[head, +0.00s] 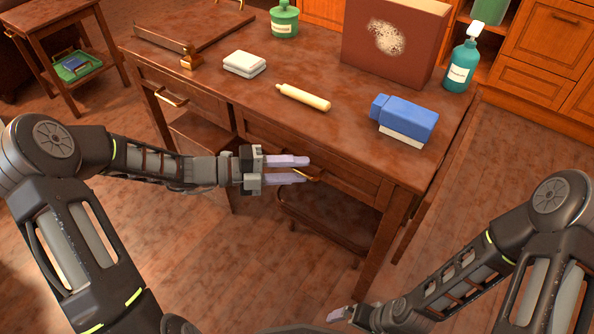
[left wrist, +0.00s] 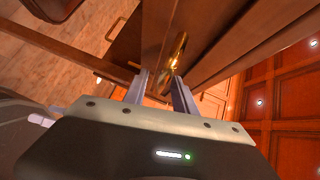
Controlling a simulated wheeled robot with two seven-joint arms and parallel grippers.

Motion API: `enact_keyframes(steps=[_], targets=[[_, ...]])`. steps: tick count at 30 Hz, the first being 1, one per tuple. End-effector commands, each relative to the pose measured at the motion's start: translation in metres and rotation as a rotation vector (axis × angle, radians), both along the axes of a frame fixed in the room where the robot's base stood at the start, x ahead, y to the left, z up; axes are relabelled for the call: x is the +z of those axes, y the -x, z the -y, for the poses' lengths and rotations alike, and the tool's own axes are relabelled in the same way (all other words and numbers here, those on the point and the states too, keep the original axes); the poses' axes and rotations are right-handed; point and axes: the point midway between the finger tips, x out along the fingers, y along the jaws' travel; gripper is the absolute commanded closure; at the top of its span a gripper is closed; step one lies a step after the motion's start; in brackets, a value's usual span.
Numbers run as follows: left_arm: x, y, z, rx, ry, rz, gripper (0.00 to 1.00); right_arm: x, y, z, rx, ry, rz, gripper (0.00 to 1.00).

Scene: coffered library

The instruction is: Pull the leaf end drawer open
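The wooden desk has two drawer fronts on its near side. The left drawer front (head: 188,97) has a brass handle (head: 170,97) and looks closed. The right drawer front (head: 345,181) has a brass handle (head: 314,175), also seen in the left wrist view (left wrist: 176,50), and looks closed. I cannot tell for sure which is the leaf end drawer. My left gripper (head: 306,169) is open at the right drawer's handle, its fingertips close to it; contact is unclear. In the left wrist view the handle lies just beyond the spread fingers (left wrist: 160,88). My right gripper (head: 340,313) is low, mostly hidden.
A small side table (head: 50,20) stands left.

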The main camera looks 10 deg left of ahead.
Motion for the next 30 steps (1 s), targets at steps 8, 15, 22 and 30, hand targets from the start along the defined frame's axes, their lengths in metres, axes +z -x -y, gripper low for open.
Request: enact_keyframes(steps=[8,15,22,30], targets=[[-0.0004,-0.0019,0.0044,0.001,0.0,-0.001,0.67,-0.001,-0.0006,0.0005,-0.002,0.0,0.001,0.0],[-0.0005,-0.0018,0.0041,0.001,0.0,0.0,0.82,-0.001,-0.0007,0.0004,-0.001,0.0,0.002,0.0],[-0.0007,-0.0018,0.004,0.001,0.0,0.0,1.0,-0.001,-0.0006,0.0004,0.0,0.0,0.001,0.0],[-0.0009,-0.0017,0.0039,0.001,-0.001,0.0,1.0,-0.0011,-0.0006,0.0003,0.0,0.0,0.001,0.0]])
